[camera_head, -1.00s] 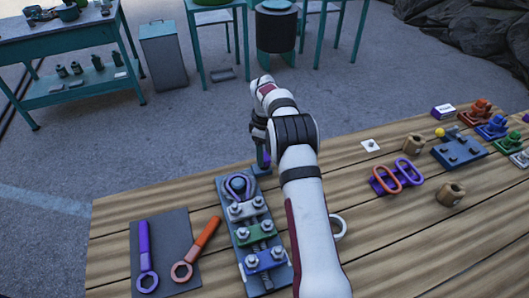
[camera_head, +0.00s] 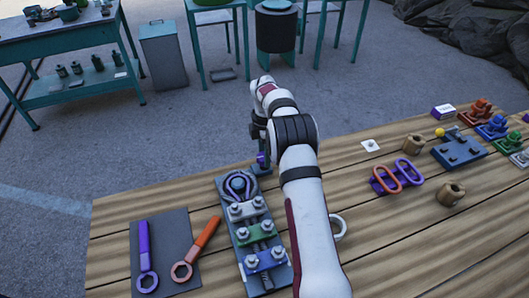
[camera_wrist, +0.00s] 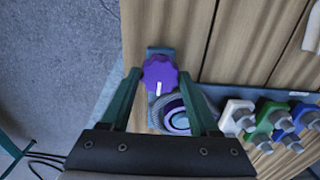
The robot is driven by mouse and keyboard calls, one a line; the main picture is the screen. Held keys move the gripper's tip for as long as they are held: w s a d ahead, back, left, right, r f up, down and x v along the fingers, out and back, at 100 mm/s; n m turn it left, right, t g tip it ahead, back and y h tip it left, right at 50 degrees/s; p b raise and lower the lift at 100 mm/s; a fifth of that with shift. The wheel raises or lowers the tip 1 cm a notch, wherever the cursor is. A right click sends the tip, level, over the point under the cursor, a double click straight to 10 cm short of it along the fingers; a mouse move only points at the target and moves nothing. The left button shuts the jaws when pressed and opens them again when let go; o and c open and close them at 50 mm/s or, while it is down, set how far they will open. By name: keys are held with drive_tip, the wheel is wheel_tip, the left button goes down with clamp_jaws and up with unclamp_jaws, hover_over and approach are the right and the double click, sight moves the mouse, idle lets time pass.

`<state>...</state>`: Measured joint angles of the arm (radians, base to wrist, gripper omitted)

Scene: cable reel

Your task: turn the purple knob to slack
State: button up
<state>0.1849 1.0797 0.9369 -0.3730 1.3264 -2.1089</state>
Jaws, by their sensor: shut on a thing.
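The purple knob (camera_wrist: 160,70) has a lobed rim and a white mark on its near edge in the wrist view. It sits at the end of the blue-grey base plate; in the head view it shows as a small purple patch (camera_head: 262,159) under the gripper. My gripper (camera_wrist: 159,76) has its two green fingers on either side of the knob and is shut on it. The head view shows the gripper (camera_head: 260,150) partly hidden by my arm. Beside the knob is a round reel (camera_wrist: 178,121) with purple and grey rings.
Several clamp blocks with bolts, including a green one (camera_head: 250,236), line the plate (camera_head: 226,198). A purple wrench (camera_head: 144,245) and an orange wrench (camera_head: 203,243) lie to the left. Orange (camera_head: 383,180) and purple links lie right. The table's far edge is close to the gripper.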

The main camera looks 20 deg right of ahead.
idle(0.4)
drive_tip(key=o, duration=1.3)
drive_tip(key=shift+o, duration=0.2)
wheel_tip(320, 180, up, 16)
